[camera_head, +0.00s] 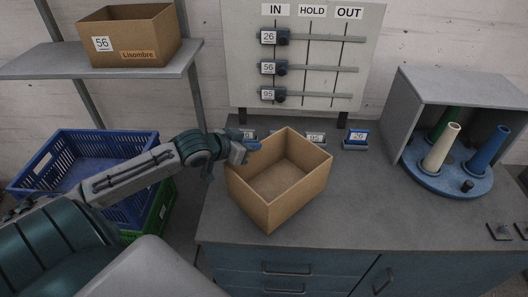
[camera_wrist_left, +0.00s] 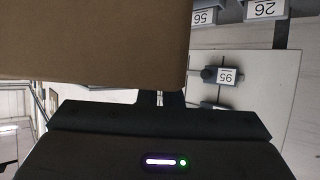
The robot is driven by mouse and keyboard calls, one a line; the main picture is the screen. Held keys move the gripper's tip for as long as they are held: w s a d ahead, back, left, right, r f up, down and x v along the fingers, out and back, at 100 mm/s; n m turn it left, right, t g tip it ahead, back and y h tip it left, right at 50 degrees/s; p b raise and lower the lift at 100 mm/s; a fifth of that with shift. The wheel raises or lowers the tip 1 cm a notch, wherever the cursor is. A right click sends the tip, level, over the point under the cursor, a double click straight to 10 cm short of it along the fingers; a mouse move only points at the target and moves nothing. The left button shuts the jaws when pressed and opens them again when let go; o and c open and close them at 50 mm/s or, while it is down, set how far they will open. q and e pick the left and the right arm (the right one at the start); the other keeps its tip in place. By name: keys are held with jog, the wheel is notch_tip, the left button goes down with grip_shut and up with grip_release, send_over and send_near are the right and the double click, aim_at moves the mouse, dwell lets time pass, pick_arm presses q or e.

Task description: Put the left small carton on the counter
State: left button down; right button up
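An open, empty brown small carton (camera_head: 262,205) is over the left part of the grey counter (camera_head: 390,212), turned with one corner to the front. I cannot tell whether its bottom touches the counter. My left gripper (camera_head: 250,146) is at the rim of its back left side and appears shut on that wall. In the left wrist view the carton (camera_wrist_left: 90,40) fills the upper left, right against the dark fingers (camera_wrist_left: 160,98), and hides their tips. My right gripper is not in view.
Another carton (camera_head: 138,35) marked 56 stands on the shelf (camera_head: 40,60). A sliding-tag board (camera_head: 240,80) rises behind the counter, with small labelled blocks (camera_head: 356,138) below. A cone holder (camera_head: 450,178) stands right; the counter's middle right is clear.

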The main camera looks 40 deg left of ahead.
aim_at(265, 139)
pick_arm(q)
jog(key=w, duration=0.3)
jog(key=shift+w+d+p, duration=0.2)
jog(key=shift+d+p, duration=0.1)
jog(key=shift+x, duration=0.8)
notch_tip(265, 139, down, 3)
jog(key=shift+f+p, duration=0.1)
jog(key=shift+p, duration=0.75)
jog(key=c, duration=2)
grip_release()
jog(key=shift+f, duration=0.15)
jog(key=shift+c, duration=0.2)
jog(key=o, duration=0.4)
jog(key=shift+o, duration=0.2)
